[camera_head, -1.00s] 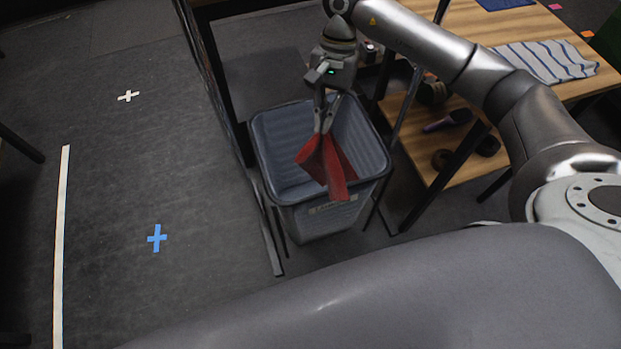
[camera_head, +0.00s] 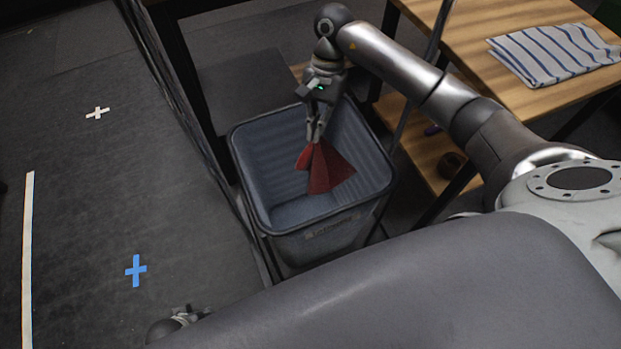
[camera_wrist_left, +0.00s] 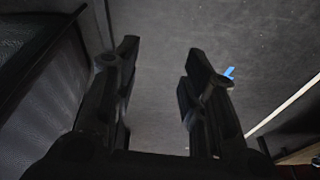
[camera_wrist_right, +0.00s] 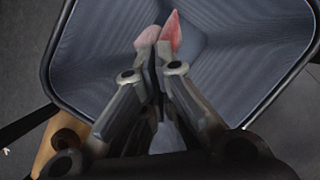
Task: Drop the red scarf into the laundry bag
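The red scarf (camera_head: 328,170) hangs from my right gripper (camera_head: 314,138), which is shut on it. The scarf is over the opening of the grey-blue laundry bag (camera_head: 262,225), apart from its floor as far as I can tell. In the right wrist view, the closed fingers (camera_wrist_right: 158,45) show with a bit of red scarf (camera_wrist_right: 173,30) at their tips, and the bag's rim (camera_wrist_right: 55,45) lies around them. My left gripper (camera_wrist_left: 160,75) is open and empty above the dark floor in the left wrist view.
A wooden table (camera_head: 470,60) at the right carries a striped cloth (camera_head: 550,52). A lower wooden shelf (camera_head: 425,140) is beside the bag. Dark frame posts stand behind and left of the bag. The floor at left is clear, with a blue cross (camera_head: 136,270) and a white cross (camera_head: 97,113).

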